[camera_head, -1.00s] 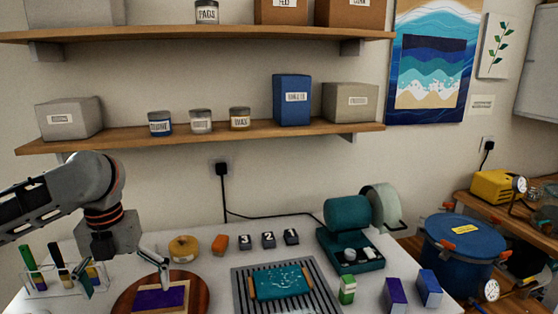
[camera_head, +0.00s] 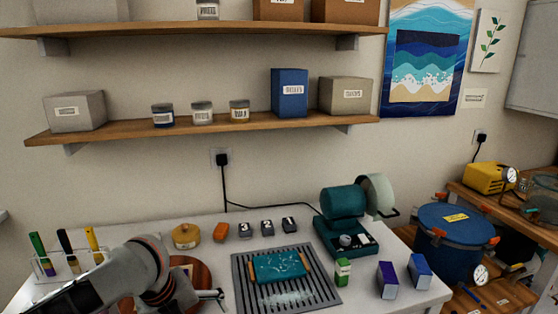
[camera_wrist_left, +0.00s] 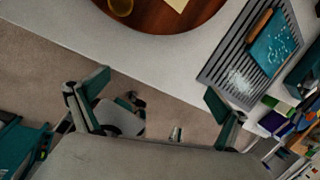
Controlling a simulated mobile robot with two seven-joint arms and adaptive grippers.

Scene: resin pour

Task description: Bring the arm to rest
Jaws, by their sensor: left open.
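My left arm (camera_head: 140,275) comes in low from the lower left in the head view. Its gripper (camera_head: 214,300) is near the bottom edge, in front of the round wooden board and left of the slatted grate (camera_head: 326,290). The left wrist view shows the fingers (camera_wrist_left: 158,102) spread wide with nothing between them, over the floor (camera_wrist_left: 40,65) beyond the table edge. The round board (camera_head: 204,273) is largely hidden behind my arm in the head view; part of it also shows in the wrist view (camera_wrist_left: 160,20). My right gripper is not in view.
A teal slab with wooden ends (camera_head: 279,267) lies on the grate. A brush rack (camera_head: 45,268), a yellow round tin (camera_head: 186,236), a teal machine (camera_head: 343,220) and several small boxes stand on the white table (camera_head: 408,300). A blue pot (camera_head: 452,235) stands at the right.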

